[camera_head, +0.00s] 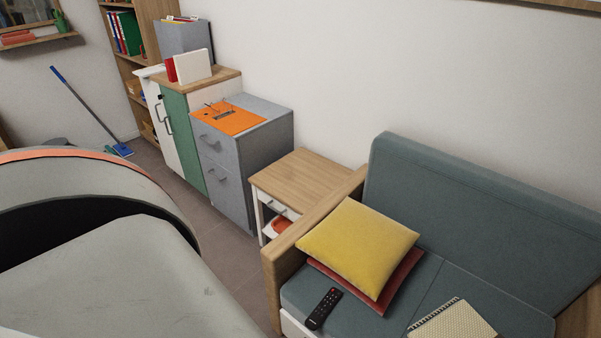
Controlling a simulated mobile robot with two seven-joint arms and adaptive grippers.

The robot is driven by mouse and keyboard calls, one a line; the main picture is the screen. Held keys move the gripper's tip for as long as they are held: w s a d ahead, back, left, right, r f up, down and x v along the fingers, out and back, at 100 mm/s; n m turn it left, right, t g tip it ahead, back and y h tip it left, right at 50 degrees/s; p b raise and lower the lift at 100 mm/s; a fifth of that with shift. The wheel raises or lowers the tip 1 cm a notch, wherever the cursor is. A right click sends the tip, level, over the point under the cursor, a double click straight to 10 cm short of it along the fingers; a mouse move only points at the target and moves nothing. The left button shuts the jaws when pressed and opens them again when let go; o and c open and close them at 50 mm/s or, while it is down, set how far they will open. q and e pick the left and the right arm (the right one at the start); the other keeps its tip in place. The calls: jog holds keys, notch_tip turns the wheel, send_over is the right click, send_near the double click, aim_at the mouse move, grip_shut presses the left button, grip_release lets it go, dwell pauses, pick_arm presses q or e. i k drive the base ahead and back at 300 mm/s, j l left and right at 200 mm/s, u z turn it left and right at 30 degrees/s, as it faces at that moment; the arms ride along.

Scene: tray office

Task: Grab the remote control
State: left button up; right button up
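A black remote control (323,308) lies on the seat of the grey-green sofa (470,198), close to its front edge. It is tilted in the picture, with small buttons on its upper face and one red dot near the top. It lies just in front of a red cushion (403,277) and a yellow cushion (358,247) stacked against the wooden armrest, and nothing covers it. Neither of my grippers shows in the head view.
A spiral notebook (454,322) lies on the seat to the right of the remote. A wooden-topped side table (300,178) stands beyond the armrest (318,220). Grey drawers (262,150) stand farther left. A large pale curved surface (110,270) fills the lower left.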

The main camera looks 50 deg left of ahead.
aim_at(317, 317)
jog(key=u, duration=1.15)
jog(key=i+j+z, duration=0.15)
jog(key=j+z, duration=0.15)
jog(key=z, duration=0.15)
jog(key=j+z, duration=0.35)
jog(key=z, duration=0.15)
jog(key=i, duration=0.05)
